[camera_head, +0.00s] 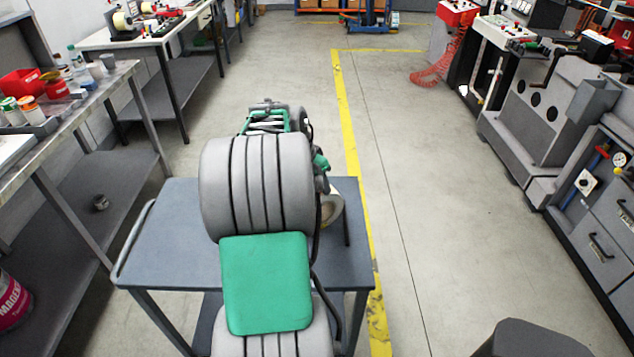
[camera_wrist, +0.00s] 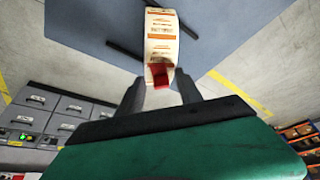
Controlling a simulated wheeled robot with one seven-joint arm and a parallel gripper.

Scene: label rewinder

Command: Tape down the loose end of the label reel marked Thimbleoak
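A cream label reel (camera_head: 333,211) stands at the right side of the blue-grey cart top, mostly hidden behind my arm in the head view. In the wrist view, a label reel (camera_wrist: 161,36) shows its printed face with orange and dark bands; I cannot read a name on it. A red piece of tape (camera_wrist: 160,76) lies at its near end; I cannot tell whether it is stuck flat. My gripper (camera_wrist: 161,80) has its two dark fingers apart, one on each side of the tape in the picture. Contact with the reel cannot be told.
The cart (camera_head: 165,251) stands under my arm. A workbench (camera_head: 82,108) with a red bin and jars is at left. A white table (camera_head: 145,38) with a small machine is behind it. Grey machines (camera_head: 545,110) line the right. Floor right of the yellow line is clear.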

